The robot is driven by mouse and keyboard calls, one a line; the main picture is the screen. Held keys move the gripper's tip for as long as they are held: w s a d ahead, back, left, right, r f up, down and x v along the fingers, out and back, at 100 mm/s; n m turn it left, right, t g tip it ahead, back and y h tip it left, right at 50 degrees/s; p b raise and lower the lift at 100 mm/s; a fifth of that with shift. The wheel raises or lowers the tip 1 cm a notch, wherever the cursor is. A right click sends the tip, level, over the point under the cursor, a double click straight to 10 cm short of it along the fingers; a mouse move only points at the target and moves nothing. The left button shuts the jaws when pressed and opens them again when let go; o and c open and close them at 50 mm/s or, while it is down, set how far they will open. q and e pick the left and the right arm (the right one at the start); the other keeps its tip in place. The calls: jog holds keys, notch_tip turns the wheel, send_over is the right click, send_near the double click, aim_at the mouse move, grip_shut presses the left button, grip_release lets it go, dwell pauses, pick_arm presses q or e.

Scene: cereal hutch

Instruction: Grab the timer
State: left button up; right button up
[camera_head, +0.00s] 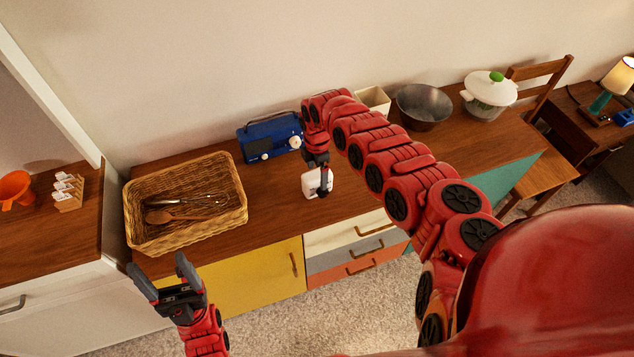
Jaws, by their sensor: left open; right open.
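A small white block-shaped object (311,188), which looks like the timer, sits on the wooden top of the sideboard near its front edge. My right gripper (323,188) points down at it, with a dark finger in front of its right part. I cannot tell whether the finger touches it or whether the second finger is hidden behind. My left gripper (158,270) is open and empty, in front of the sideboard's yellow door, below the wicker basket.
The wicker basket (134,222) holds utensils, left of the timer. A blue radio (262,143) stands behind it. A cream container (374,98), a metal bowl (424,108) and a white lidded pot (490,90) stand to the right. Bare wood surrounds the timer.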

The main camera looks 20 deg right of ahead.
jog(key=shift+f, duration=0.15)
grip_shut()
dwell(0.6)
